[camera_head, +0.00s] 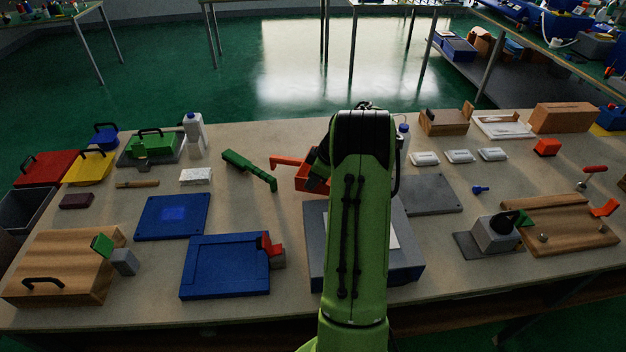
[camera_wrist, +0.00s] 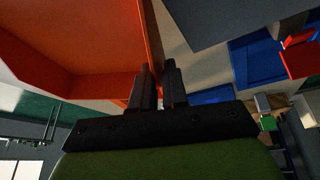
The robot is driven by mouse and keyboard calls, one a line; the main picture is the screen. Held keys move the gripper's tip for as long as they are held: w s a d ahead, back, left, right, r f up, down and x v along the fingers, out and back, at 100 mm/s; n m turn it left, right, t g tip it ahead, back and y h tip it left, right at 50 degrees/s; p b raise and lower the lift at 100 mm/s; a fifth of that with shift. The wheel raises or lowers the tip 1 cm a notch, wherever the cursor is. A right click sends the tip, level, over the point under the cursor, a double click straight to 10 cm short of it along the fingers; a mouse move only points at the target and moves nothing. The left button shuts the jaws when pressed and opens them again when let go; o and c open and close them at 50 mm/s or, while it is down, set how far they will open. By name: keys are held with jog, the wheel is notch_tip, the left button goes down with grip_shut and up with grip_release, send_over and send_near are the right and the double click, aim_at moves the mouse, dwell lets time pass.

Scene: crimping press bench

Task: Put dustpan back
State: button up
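The orange-red dustpan (camera_head: 303,184) is behind and left of my arm at the table's middle, its handle (camera_head: 289,161) pointing left. It fills the upper left of the wrist view (camera_wrist: 70,45). My gripper (camera_wrist: 160,75) has its two dark fingers close together, with the dustpan's thin side wall running between them, so it looks shut on that wall. In the head view my forearm hides part of the dustpan and the fingertips. I cannot tell whether the dustpan touches the table. A green hand brush (camera_head: 248,169) lies left of the dustpan.
A grey box (camera_head: 316,250) stands close in front of the dustpan. A blue plate (camera_head: 150,218) and a blue tray (camera_head: 188,270) lie to the left. A white bottle (camera_head: 194,135) stands at the back left. Bare tabletop (camera_head: 255,138) shows behind the brush.

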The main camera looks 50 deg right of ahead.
jog(key=o, duration=0.3)
jog(key=p+v, duration=0.3)
jog(key=v, duration=0.9)
jog(key=a+r+m, duration=0.1)
jog(key=a+r, duration=0.3)
jog(key=a, duration=0.4)
jog(key=a+r+m+h, duration=0.1)
jog(key=a+r, duration=0.3)
jog(key=a, duration=0.3)
jog(key=a+r, duration=0.4)
jog(key=a, duration=0.4)
jog(key=s+a+f+m, duration=0.1)
jog(key=s+a, duration=0.4)
jog(key=s, duration=0.3)
jog(key=s+a+f+m+t, duration=0.1)
jog(key=s+a+m, duration=0.1)
jog(key=s+a, duration=0.4)
jog(key=s, duration=0.3)
jog(key=shift+a+f+m+h, duration=0.15)
jog(key=shift+f+m+h, duration=0.15)
jog(key=shift+h, duration=0.1)
